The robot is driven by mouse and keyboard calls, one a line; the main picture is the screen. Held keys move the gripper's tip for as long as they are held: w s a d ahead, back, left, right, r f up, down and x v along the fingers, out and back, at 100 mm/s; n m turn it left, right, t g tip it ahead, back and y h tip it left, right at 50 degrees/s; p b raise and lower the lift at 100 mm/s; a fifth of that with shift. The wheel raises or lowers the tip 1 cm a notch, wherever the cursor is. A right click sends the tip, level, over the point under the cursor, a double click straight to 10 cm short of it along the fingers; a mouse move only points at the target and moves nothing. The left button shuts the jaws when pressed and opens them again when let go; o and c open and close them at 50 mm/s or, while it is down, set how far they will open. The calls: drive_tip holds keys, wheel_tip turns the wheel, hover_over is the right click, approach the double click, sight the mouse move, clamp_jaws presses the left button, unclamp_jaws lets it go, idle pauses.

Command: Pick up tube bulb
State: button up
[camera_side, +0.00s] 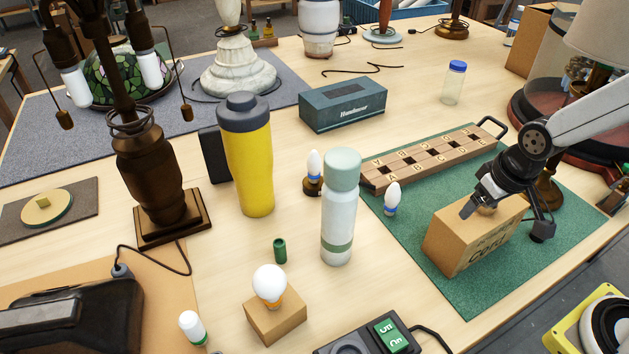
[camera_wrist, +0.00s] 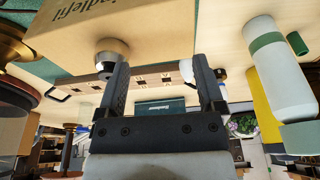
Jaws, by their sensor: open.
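The likeliest tube bulb is a short white cylinder with a green band (camera_side: 191,326) at the front left of the table in the side view. It stands upright, far to the left of my gripper. My gripper (camera_side: 506,219) is open at the cardboard box on the green mat. A rounded silvery thing (camera_wrist: 112,57) on the box lies by the left finger in the wrist view; I cannot tell whether it touches. My gripper (camera_wrist: 162,72) shows no object held between its fingers. I do not make out the green-banded bulb in the wrist view.
The cardboard box (camera_side: 465,238) stands on the green mat (camera_side: 497,278). A globe bulb (camera_side: 269,284) and candle bulbs (camera_side: 392,198) are nearby. A wooden lettered rack (camera_side: 430,160) lies behind.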

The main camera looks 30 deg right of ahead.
drive_tip(key=w+a+r+m+t+y, duration=0.1)
drive_tip(key=w+a+r+m+t, duration=0.15)
drive_tip(key=w+a+r, duration=0.4)
drive_tip(key=w+a+r+m+t, duration=0.1)
drive_tip(key=w+r+m+t, duration=0.15)
drive_tip(key=w, duration=0.65)
drive_tip(key=w+a+r+n+t+y, duration=0.2)
drive_tip(key=w+a+y, duration=0.1)
drive_tip(key=a, duration=0.8)
drive_tip(key=n+t+y, duration=0.2)
drive_tip(key=n+y, duration=0.6)
drive_tip(key=n, duration=0.5)
hover_over(196, 324)
drive_tip(key=d, duration=0.3)
wheel_tip(196, 324, down, 8)
drive_tip(key=f+g, duration=0.1)
drive_tip(key=f, duration=0.2)
drive_tip(key=s+f+g+h, duration=0.1)
drive_tip(key=f, duration=0.3)
drive_tip(key=s+f+g, duration=0.1)
drive_tip(key=f, duration=0.2)
drive_tip(key=shift+s+a+f, duration=0.15)
drive_tip(key=shift+f, duration=0.15)
drive_tip(key=shift+s+f+h, duration=0.1)
drive_tip(key=shift+f+h, duration=0.3)
drive_tip(key=shift+x, duration=1.25)
